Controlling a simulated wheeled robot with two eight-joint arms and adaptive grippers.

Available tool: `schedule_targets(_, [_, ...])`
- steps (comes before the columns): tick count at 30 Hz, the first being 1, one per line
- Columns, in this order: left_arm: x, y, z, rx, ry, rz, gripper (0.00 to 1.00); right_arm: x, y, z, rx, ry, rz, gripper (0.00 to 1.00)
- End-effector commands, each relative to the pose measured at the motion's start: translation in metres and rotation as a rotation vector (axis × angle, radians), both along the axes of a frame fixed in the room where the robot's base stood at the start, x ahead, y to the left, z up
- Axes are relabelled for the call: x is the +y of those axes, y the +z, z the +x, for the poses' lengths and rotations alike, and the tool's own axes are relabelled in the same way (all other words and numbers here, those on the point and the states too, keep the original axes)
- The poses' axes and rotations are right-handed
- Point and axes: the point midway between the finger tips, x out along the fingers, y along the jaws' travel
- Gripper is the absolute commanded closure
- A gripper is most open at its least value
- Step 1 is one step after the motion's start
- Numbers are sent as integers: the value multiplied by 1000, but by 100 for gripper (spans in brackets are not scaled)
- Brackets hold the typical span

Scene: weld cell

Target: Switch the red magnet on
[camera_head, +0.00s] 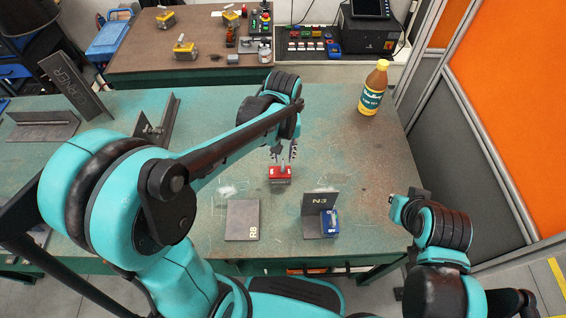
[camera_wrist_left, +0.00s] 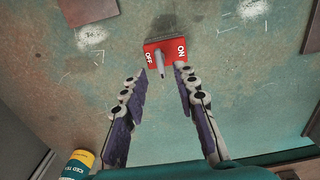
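The red magnet (camera_head: 280,175) lies on the green table in front of my left gripper (camera_head: 284,154). In the left wrist view, the red magnet (camera_wrist_left: 170,50) shows OFF on its left side and ON on its right. Its grey lever (camera_wrist_left: 158,62) stands out between the two labels, toward the camera. My left gripper (camera_wrist_left: 161,72) is open, one finger on each side of the lever; I see no contact. My right gripper (camera_head: 403,206) is at the table's right side, away from the magnet, too small to tell open or shut.
A plate marked R8 (camera_head: 243,220) and an N3 bracket (camera_head: 319,207) with a blue magnet (camera_head: 329,223) lie nearer me. An iced tea bottle (camera_head: 373,88) stands back right. Steel angle pieces (camera_head: 159,126) lie at left. A brown bench (camera_head: 170,52) stands behind.

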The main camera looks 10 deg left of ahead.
Motion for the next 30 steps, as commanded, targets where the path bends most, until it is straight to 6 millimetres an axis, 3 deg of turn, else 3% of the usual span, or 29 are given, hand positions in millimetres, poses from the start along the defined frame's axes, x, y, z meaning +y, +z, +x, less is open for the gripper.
schedule_targets(1, [0, -12, 0, 0, 0, 0, 71, 0, -7, 0, 0, 0, 0, 100])
schedule_targets(6, [0, -32, 0, -1, 0, 0, 71, 0, -16, 0, 0, 0, 0, 100])
schedule_targets(17, [0, -38, 0, -1, 0, -1, 71, 0, -17, 0, 0, 0, 0, 100])
schedule_targets(21, [0, -38, 0, -1, -1, -1, 100, 0, -17, 0, 0, 0, 0, 100])
schedule_targets(30, [0, -38, 0, -1, 5, -1, 100, 0, -17, 0, 0, 0, 0, 100])
